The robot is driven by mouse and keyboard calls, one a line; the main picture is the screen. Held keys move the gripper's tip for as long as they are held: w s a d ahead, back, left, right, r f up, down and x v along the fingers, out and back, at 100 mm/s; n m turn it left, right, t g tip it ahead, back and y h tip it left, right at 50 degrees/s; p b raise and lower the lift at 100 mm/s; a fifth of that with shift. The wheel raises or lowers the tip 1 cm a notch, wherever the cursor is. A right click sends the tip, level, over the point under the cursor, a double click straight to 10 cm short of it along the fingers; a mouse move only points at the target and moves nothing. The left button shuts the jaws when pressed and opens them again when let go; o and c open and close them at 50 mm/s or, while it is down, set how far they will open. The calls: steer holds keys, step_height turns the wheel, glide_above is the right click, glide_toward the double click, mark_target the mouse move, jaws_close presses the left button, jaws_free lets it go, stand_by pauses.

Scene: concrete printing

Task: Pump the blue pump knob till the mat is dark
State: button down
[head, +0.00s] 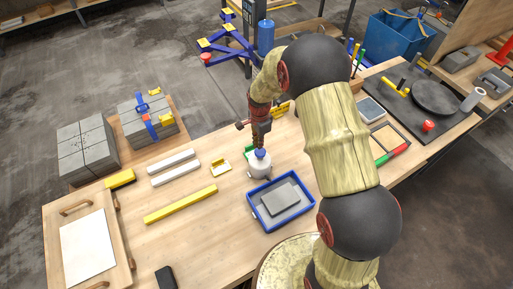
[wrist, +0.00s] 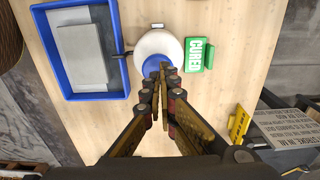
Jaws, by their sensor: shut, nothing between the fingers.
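The white pump bottle (head: 259,170) stands on the table just left of and behind the blue tray (head: 253,207). It also shows in the wrist view (wrist: 172,42). Its blue pump knob (head: 260,153) is on top, and in the wrist view the knob (wrist: 151,66) is partly hidden by my fingertips. My gripper (wrist: 162,70) is shut and empty, pointing down over the knob. I cannot tell whether it touches. A grey slab-like mat (head: 280,200) lies in the tray. It looks mid-grey in the wrist view (wrist: 82,55), with a lighter strip along one edge.
A green labelled block (wrist: 195,54) stands close beside the bottle. A wooden board with handles (head: 88,248) is at the near left.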

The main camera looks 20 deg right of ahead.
mark_target(260, 154)
step_height(260, 154, up, 9)
stand_by(0.3)
steer(key=shift+r, duration=0.15)
stand_by(1.0)
step_height(260, 154, up, 2)
steer(key=p, duration=0.4)
steer(key=shift+w+d+r, duration=0.1)
steer(key=shift+w+r, duration=0.05)
steer(key=shift+r, duration=0.1)
steer(key=shift+f, duration=0.1)
step_height(260, 154, down, 14)
steer(key=shift+p, duration=0.8)
